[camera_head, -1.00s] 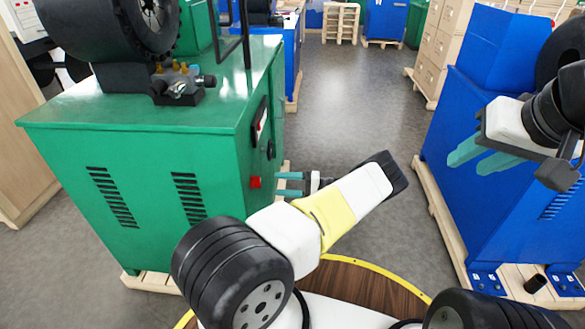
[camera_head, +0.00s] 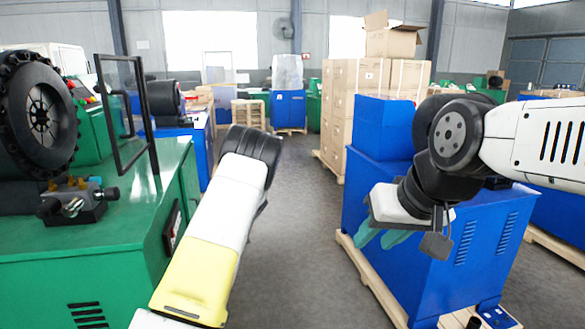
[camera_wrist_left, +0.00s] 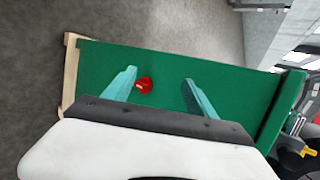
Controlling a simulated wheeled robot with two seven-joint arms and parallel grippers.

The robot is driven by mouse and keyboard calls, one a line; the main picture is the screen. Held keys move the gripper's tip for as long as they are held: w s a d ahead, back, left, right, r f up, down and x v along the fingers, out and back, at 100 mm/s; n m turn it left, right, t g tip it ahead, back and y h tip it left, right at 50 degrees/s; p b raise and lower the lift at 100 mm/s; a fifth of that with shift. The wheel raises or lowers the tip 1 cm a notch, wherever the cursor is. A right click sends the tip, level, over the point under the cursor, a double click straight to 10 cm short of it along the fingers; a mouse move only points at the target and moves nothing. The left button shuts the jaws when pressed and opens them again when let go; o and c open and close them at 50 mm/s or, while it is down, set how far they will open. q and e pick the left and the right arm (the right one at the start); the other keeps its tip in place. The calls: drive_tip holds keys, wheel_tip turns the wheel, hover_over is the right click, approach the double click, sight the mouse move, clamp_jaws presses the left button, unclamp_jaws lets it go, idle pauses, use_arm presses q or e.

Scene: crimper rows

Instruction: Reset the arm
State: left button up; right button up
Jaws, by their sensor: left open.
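My left arm (camera_head: 215,225) rises from the bottom of the head view beside the green machine (camera_head: 130,215); its fingers are hidden there. In the left wrist view my left gripper (camera_wrist_left: 159,76) is open and empty. Its two teal fingers point at the green machine's side, with a red button (camera_wrist_left: 143,85) seen between them, nearer one finger. My right gripper (camera_head: 378,242) hangs in front of the blue machine (camera_head: 460,260) at the right, teal fingers tilted down-left. The fingers are apart with nothing visible between them.
A black wheel (camera_head: 40,115) and a framed panel (camera_head: 128,115) stand on the green machine. The grey aisle floor (camera_head: 300,220) between the machines is clear. Stacked cartons (camera_head: 365,100) stand farther back. A wooden pallet (camera_head: 375,280) edges out under the blue machine.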

use_arm(q)
drive_tip(key=s+d+r+m+t+h, duration=0.1)
drive_tip(key=s+d+r+t+h, duration=0.2)
drive_tip(key=r, duration=0.4)
drive_tip(key=s+d+r+m+t+h, duration=0.1)
drive_tip(key=s+d+r+h, duration=0.1)
drive_tip(key=s+r, duration=0.3)
drive_tip(key=s+d+r+t+h, duration=0.2)
drive_tip(key=s+d+r+h, duration=0.1)
drive_tip(key=r, duration=0.5)
drive_tip(key=s+d+r+m+t+h, duration=0.1)
drive_tip(key=s+d+r+t, duration=0.1)
drive_tip(key=s, duration=0.4)
drive_tip(key=s+d+r+m+t+h, duration=0.1)
drive_tip(key=s+d+r+m+t, duration=0.1)
drive_tip(key=s+r, duration=0.3)
drive_tip(key=shift+s+d+r+t, duration=0.4)
drive_tip(key=shift+s+d+t, duration=0.3)
drive_tip(key=shift+s+t, duration=0.25)
